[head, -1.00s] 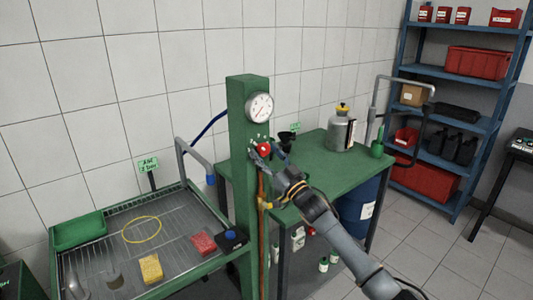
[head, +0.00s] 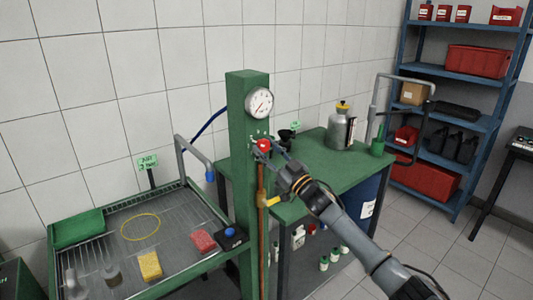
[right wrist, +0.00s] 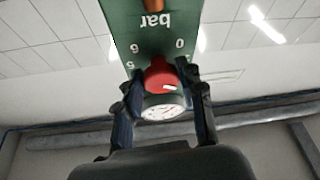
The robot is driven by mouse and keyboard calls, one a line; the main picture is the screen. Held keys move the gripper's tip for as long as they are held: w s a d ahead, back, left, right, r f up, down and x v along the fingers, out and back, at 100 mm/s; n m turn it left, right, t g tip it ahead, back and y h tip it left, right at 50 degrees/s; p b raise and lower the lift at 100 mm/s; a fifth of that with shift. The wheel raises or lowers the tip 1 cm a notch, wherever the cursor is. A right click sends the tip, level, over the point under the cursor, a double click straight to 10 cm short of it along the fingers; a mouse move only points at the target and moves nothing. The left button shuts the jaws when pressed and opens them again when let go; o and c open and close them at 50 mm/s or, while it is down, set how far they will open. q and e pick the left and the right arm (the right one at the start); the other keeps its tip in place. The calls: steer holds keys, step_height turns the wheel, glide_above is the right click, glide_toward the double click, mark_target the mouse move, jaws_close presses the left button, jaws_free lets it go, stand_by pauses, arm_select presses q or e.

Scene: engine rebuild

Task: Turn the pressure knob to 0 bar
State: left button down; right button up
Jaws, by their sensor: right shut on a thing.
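The red pressure knob (head: 263,145) sits on the green post (head: 247,95), below the round white gauge (head: 259,103). In the right wrist view the knob (right wrist: 158,74) shows between my fingers, with a white mark on it. Around it the green panel (right wrist: 152,35) carries "bar", a 0 and other figures, upside down. My right gripper (head: 266,149) is shut on the knob; its fingers (right wrist: 160,78) lie on both sides of it. The gauge also shows in the right wrist view (right wrist: 163,108); its reading is too small to tell. My left gripper is out of view.
A wash tray (head: 180,241) with a yellow ring, sponge and red block stands left of the post. A green bench (head: 326,172) with a grey canister (head: 341,130) stands behind my right arm. A yellow-handled valve (head: 270,201) and copper pipe run below the knob.

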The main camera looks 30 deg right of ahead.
steer(key=n+y, duration=0.1)
steer(key=n, duration=0.1)
steer(key=n+g+y, duration=0.1)
steer(key=n, duration=0.2)
steer(key=shift+d+y+b, duration=0.2)
steer(key=shift+y+b, duration=0.1)
steer(key=shift+b, duration=0.1)
steer(key=n+g, duration=0.1)
steer(key=n, duration=0.1)
steer(key=n+y, duration=0.1)
steer(key=n, duration=0.2)
steer(key=shift+d+r+g, duration=0.1)
steer(key=shift+r+g, duration=0.1)
steer(key=shift+g, duration=0.2)
steer(key=n+g+p, duration=0.1)
steer(key=n, duration=0.3)
steer(key=shift+r+y, duration=0.2)
steer(key=shift+y, duration=0.2)
steer(key=shift+n+g+p, duration=1.1)
steer(key=shift+n+p, duration=0.05)
steer(key=shift+n, duration=1.15)
steer(key=o, duration=1.2)
steer(key=shift+c, duration=0.2)
steer(key=v, duration=1.2)
